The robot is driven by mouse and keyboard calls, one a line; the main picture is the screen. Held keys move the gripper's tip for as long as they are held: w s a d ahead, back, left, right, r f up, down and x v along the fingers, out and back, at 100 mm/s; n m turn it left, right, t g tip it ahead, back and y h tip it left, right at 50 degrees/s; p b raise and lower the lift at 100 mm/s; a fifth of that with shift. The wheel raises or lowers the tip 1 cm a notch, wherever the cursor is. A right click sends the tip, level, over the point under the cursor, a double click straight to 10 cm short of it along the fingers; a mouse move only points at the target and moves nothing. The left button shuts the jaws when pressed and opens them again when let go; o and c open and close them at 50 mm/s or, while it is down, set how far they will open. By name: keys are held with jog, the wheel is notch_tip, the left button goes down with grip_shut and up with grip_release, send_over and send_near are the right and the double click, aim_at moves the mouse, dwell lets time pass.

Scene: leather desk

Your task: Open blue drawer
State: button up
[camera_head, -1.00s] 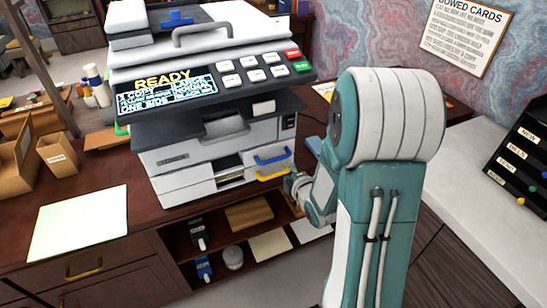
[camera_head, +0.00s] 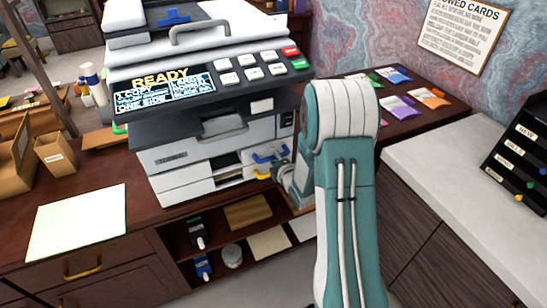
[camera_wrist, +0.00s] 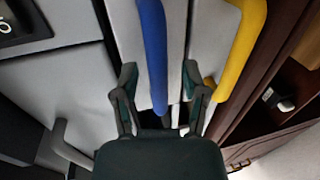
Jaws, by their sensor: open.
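The blue drawer handle (camera_head: 264,157) is on the lower right front of the copier, above the yellow handle (camera_head: 262,176). My gripper (camera_head: 279,170) is at the right end of these handles, and my arm hides part of that area. In the wrist view, the blue handle (camera_wrist: 153,45) runs between the two open fingers of my gripper (camera_wrist: 159,73). The right finger lies between the blue handle and the yellow handle (camera_wrist: 243,45). I cannot tell whether a finger touches either handle. The blue drawer looks shut.
The copier (camera_head: 205,130) stands on a dark wooden desk (camera_head: 90,243). An open slot with pale contents shows left of the handles. A shelf under the copier holds stamps and a wooden block (camera_head: 248,212). Coloured packets (camera_head: 402,108) lie on the desk at right.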

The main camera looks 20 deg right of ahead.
jog(key=shift+w, duration=0.3)
grip_shut()
jog(key=shift+s+f, duration=0.1)
